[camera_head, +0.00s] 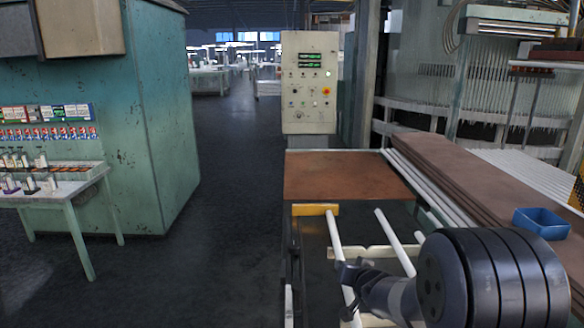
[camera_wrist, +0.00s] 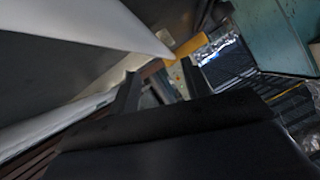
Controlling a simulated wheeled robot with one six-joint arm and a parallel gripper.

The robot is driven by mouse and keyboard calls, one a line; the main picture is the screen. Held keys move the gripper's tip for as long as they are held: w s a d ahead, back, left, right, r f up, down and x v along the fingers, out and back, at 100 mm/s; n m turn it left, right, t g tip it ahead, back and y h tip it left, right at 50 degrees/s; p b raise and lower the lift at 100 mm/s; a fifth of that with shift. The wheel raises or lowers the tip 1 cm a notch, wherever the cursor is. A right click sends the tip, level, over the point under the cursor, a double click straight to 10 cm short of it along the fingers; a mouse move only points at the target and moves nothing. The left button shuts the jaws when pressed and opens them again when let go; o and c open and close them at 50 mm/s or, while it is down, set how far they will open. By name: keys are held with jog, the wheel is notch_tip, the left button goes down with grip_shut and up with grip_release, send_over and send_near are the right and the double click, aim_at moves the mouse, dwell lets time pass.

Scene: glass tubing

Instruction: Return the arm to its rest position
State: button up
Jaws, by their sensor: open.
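My arm comes in at the lower right of the head view, with its dark round joint nearest the camera. My gripper (camera_head: 347,270) is beside or over a white glass tube (camera_head: 336,240) on the rack; I cannot tell whether they touch. In the wrist view my gripper (camera_wrist: 160,72) shows two dark fingers standing apart with nothing held between them. A white tube (camera_wrist: 125,22) crosses the upper left of that view, close to the fingers, and ends near a yellow block (camera_wrist: 185,47). In the head view this yellow block (camera_head: 315,209) is at the rack's far end.
A second white tube (camera_head: 394,242) lies to the right. A brown tabletop (camera_head: 345,177) and a control panel (camera_head: 308,85) stand beyond. Brown boards (camera_head: 455,185) and a blue bin (camera_head: 541,222) are at the right. The dark floor (camera_head: 235,215) at left is clear.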

jog(key=x, duration=0.4)
jog(key=shift+w+f, duration=0.25)
jog(key=shift+f, duration=0.1)
jog(key=shift+w+f+b, duration=0.2)
jog(key=shift+f+b, duration=0.15)
jog(key=shift+b, duration=0.15)
jog(key=shift+s, duration=0.1)
jog(key=shift+f, duration=0.1)
